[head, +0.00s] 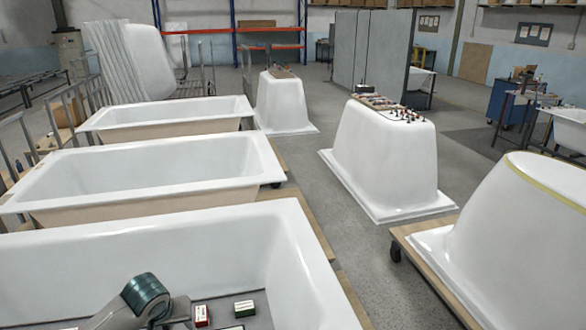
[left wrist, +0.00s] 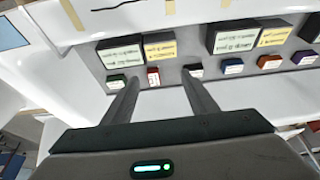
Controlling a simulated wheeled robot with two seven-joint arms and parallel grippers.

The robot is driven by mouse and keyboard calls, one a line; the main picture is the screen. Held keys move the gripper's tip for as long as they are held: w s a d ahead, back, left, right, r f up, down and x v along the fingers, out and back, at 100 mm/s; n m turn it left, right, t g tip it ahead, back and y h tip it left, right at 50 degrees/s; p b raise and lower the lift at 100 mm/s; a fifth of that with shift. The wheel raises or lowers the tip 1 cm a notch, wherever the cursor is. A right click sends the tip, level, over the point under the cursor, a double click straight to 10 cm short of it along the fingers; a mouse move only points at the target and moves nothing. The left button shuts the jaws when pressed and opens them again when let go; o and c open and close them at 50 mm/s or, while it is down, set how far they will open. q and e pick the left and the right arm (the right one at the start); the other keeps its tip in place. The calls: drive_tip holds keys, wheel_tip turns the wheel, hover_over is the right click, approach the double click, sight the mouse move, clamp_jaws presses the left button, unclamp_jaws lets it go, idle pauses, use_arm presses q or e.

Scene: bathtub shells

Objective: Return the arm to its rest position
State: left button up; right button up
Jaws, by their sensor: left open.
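My left gripper (left wrist: 159,75) shows in the left wrist view with its two dark fingers spread apart and nothing held between them. Beyond the fingertips lies a grey board with a row of small boxes, including a green one (left wrist: 115,84), a red one (left wrist: 153,78) and a blue one (left wrist: 232,67). The red box appears between the fingertips in the picture, but I cannot tell how far away it is. In the head view part of my left arm (head: 148,298) shows at the bottom left, over the nearest bathtub (head: 170,240); its fingers are hidden. My right gripper is not in view.
A red-labelled box (head: 201,315) and a green box (head: 244,309) sit inside the nearest tub, beside my arm. Larger labelled boxes (left wrist: 232,38) stand behind the small ones. Upturned tubs (head: 385,160) are to the right. An open floor aisle (head: 335,215) runs between.

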use_arm(q)
drive_tip(key=s+d+f+m+h, duration=0.1)
drive_tip(key=s+d+f, duration=0.2)
drive_tip(key=s, duration=0.3)
drive_tip(key=s+d+f+m+h, duration=0.1)
drive_tip(key=s+d+f+m, duration=0.1)
drive_tip(key=s+d, duration=0.25)
drive_tip(key=s+d+f+m, duration=0.1)
drive_tip(key=s+d+f, duration=0.2)
drive_tip(key=s, duration=0.3)
drive_tip(key=s+a+m, duration=0.1)
drive_tip(key=s+a, duration=0.2)
drive_tip(key=s, duration=1.6)
wheel_tip(320, 180, down, 34)
drive_tip(key=g+b, duration=0.2)
drive_tip(key=b, duration=0.4)
drive_tip(key=s+a+f+b, duration=0.1)
drive_tip(key=s+f+b, duration=0.1)
drive_tip(key=s+f, duration=0.7)
drive_tip(key=s+a+f+g+b, duration=0.1)
drive_tip(key=s+f+b, duration=0.2)
drive_tip(key=s+f, duration=0.6)
wheel_tip(320, 180, down, 6)
drive_tip(key=shift+s+a+r+y, duration=0.1)
drive_tip(key=shift+s+a+y, duration=0.2)
drive_tip(key=shift+a+y, duration=0.1)
